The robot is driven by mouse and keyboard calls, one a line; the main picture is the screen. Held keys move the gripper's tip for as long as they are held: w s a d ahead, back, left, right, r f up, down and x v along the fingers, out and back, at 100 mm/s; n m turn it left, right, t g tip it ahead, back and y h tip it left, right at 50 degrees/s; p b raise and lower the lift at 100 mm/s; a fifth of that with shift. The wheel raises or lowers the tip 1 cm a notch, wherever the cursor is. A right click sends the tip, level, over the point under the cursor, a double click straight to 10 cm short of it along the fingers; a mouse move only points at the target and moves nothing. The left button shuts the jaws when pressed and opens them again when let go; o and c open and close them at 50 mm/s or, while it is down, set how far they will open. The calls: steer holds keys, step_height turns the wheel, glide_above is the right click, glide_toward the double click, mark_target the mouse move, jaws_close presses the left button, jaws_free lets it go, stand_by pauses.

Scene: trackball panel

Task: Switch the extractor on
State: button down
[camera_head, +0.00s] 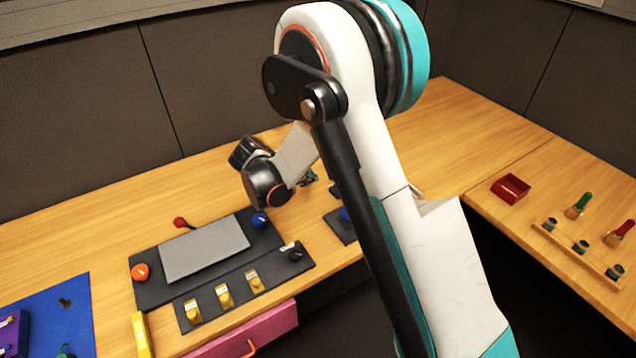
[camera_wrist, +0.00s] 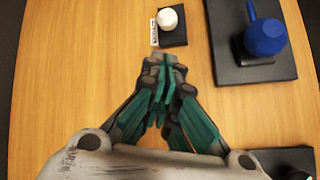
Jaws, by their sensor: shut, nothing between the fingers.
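I cannot tell which control is the extractor's, as no label is readable. In the wrist view a white round knob (camera_wrist: 168,19) sits on a small dark plate (camera_wrist: 177,39), with a small white label (camera_wrist: 154,33) beside it. My gripper (camera_wrist: 163,62) is shut and empty, its tips pointing towards that plate, just short of it in the picture; the height gap is unclear. In the head view my gripper (camera_head: 309,179) is mostly hidden by my arm, above the table behind the dark panels.
A blue knob (camera_wrist: 265,37) on a dark panel (camera_wrist: 224,66) lies right of my gripper.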

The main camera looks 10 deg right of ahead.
steer(key=b+x, duration=0.3)
steer(key=x, duration=0.6)
steer(key=shift+w+d+f, duration=0.1)
steer(key=shift+d+f, duration=0.1)
steer(key=shift+f, duration=0.05)
steer(key=shift+w+d+r+g+y+p, duration=0.15)
steer(key=shift+d+r+g+y+p, duration=0.2)
steer(key=shift+r+y+p, duration=0.4)
steer(key=shift+y, duration=0.35)
steer(key=y+p, duration=0.1)
steer(key=d+r+g+y+p, duration=0.1)
steer(key=shift+w+d+r+y, duration=0.15)
steer(key=shift+w+d+y, duration=0.05)
steer(key=shift+d+y, duration=0.1)
steer(key=y, duration=0.1)
steer(key=d+g+y, duration=0.1)
steer(key=d+r+y, duration=0.1)
steer(key=y, duration=0.1)
steer(key=shift+w+m+g, duration=0.25)
steer(key=shift+w+m, duration=0.05)
steer(key=shift+w, duration=0.05)
steer(key=shift+w+d, duration=0.1)
steer(key=shift+d, duration=0.1)
steer(key=shift+d+r, duration=0.1)
steer(key=shift+d, duration=0.1)
